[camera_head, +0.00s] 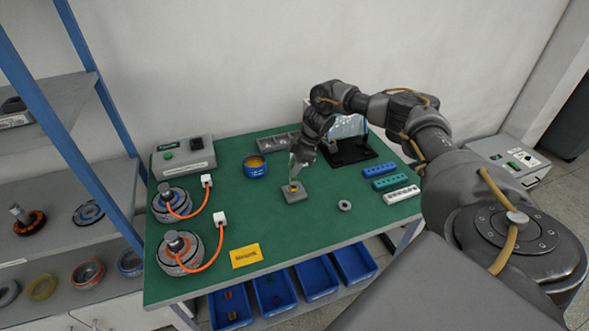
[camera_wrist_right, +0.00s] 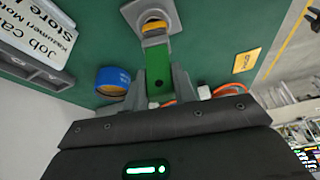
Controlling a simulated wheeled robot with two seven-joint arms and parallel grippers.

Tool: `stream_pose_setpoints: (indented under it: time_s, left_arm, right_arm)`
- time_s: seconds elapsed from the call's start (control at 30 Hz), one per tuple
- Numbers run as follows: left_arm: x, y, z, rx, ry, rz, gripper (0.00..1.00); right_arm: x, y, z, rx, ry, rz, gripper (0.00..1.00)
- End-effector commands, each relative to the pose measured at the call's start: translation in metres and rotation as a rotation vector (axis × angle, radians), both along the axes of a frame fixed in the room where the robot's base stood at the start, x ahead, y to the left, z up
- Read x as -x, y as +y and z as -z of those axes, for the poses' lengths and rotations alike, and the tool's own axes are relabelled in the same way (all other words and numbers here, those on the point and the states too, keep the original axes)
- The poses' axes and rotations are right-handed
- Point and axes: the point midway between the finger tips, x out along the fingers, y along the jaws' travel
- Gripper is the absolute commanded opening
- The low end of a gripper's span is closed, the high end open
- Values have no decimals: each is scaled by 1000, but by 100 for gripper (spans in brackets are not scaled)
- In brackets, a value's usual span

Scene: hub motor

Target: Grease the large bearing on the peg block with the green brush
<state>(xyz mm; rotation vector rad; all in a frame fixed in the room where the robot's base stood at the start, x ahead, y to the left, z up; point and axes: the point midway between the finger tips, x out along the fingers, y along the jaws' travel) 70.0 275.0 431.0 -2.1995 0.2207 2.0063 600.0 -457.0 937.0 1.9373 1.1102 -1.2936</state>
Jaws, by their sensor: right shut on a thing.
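My right gripper (camera_head: 300,163) is shut on the green brush (camera_wrist_right: 158,72), which points down at the peg block (camera_head: 295,196). In the right wrist view the gripper (camera_wrist_right: 160,88) has its fingers on both sides of the green handle. The peg block also shows in that view (camera_wrist_right: 137,12), with a ring-like bearing (camera_wrist_right: 154,28) showing yellow-orange on it. The brush end overlaps the bearing; I cannot tell whether they touch. A blue tin (camera_head: 256,171) with yellow contents stands behind and left of the block. My left gripper is out of view.
A loose grey ring (camera_head: 344,206) lies right of the block. Two motors (camera_head: 181,253) with orange cables stand on the left of the green table. A yellow card (camera_head: 246,256) lies in front. Blue, teal and white strips (camera_head: 401,195) lie at right.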

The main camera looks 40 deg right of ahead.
Motion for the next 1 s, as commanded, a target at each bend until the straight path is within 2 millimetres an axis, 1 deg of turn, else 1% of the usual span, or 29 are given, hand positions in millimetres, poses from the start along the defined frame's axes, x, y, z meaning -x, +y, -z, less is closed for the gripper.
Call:
stream_pose_setpoints:
  time_s: [0.37,1.0]
  left_arm:
    - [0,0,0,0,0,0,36]
    - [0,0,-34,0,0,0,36]
  right_arm:
    - [1,0,0,1,3,-19,9]
    - [2,0,-2,1,4,174,9]
